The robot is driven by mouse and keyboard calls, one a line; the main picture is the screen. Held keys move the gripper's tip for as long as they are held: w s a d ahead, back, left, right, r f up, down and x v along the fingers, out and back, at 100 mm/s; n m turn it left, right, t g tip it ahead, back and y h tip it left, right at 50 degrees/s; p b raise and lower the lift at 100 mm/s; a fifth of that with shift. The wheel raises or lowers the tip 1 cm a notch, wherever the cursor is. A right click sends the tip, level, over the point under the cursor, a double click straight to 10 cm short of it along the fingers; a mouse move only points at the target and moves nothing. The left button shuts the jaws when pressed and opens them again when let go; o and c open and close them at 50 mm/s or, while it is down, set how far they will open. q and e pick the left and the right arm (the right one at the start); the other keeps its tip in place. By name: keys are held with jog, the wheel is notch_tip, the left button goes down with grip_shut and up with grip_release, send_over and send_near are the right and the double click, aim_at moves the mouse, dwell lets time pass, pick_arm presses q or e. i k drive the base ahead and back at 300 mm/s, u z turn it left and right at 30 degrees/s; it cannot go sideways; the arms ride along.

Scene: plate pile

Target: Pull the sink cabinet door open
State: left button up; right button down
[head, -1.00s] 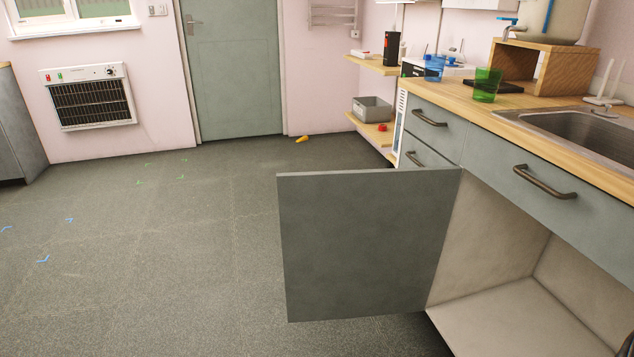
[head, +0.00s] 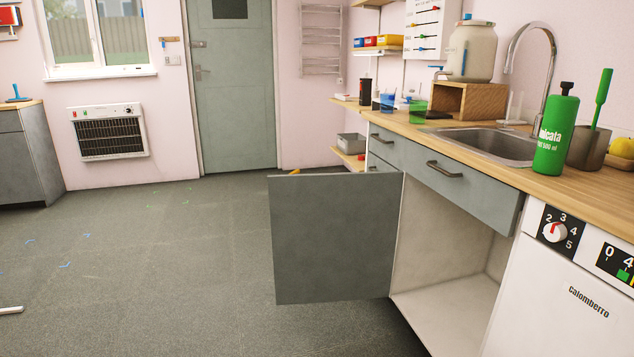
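The sink cabinet door (head: 335,240) is a flat grey panel. It stands swung wide open, out over the floor to the left of the cabinet. Its hinge side meets the cabinet's left edge, and no handle shows on the face in view. The sink cabinet (head: 450,240) is open at the front, with a pale, empty-looking interior. Neither of my grippers is in view.
The sink (head: 490,146) is set in the wooden counter (head: 590,196), with a green bottle (head: 556,135) beside it. A drawer with a handle (head: 445,169) sits above the opening. A white appliance (head: 560,290) stands right. The floor (head: 150,270) at left is mostly clear.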

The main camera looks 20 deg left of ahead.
aim_at(334, 235)
jog(key=u, duration=0.05)
jog(key=i, duration=1.6)
jog(key=u, duration=0.55)
